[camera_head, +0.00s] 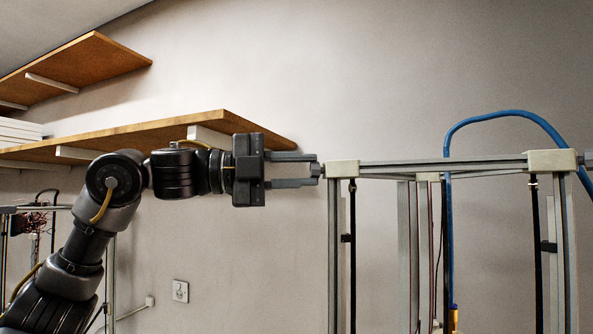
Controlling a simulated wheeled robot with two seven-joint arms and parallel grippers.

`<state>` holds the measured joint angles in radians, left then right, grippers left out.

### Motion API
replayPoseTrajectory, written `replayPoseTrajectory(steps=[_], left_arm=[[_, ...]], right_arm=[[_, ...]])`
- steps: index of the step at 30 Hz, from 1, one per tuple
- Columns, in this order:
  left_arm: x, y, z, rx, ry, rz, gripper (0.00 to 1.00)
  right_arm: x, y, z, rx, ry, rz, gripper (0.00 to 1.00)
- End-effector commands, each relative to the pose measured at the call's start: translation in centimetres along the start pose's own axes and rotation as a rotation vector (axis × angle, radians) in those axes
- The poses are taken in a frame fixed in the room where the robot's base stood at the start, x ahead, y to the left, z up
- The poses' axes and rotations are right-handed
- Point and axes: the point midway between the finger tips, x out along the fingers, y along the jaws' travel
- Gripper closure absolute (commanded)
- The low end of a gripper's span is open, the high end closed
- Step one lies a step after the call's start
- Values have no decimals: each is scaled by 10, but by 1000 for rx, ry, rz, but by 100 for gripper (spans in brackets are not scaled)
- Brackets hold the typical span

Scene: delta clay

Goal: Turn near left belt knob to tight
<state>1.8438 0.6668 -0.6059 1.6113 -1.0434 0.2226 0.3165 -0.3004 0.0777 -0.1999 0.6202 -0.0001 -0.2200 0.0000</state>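The delta printer's frame has a cream corner block (343,169) at its near left. A small dark belt knob (323,170) sticks out from the left side of this block. My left gripper (314,168) comes in level from the left, with its fingertips right at the knob. Its two fingers are apart, one above the other, with a gap between them. The tips partly cover the knob, and I cannot tell whether they touch it. The knob's turn position is too small to read. My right gripper does not show.
The frame's cream right corner block (551,161) has another dark knob (587,159). A blue tube (510,115) arches over the frame. Wooden shelves (150,132) hang on the wall behind my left arm. The wall area above the gripper is clear.

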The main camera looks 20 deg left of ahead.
Motion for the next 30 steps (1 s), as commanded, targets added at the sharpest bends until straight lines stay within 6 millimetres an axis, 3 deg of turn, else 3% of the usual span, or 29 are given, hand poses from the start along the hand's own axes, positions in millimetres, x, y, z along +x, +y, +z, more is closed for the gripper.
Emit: replayPoseTrajectory(steps=[5, 15, 30], left_arm=[[0, -1, 0, 0, 0, -1, 55], [-6, 1, 0, 0, 1, 0, 55], [-92, 2, 1, -1, 0, 1, 55]], right_arm=[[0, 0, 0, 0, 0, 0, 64], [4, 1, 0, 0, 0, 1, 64], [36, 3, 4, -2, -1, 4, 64]])
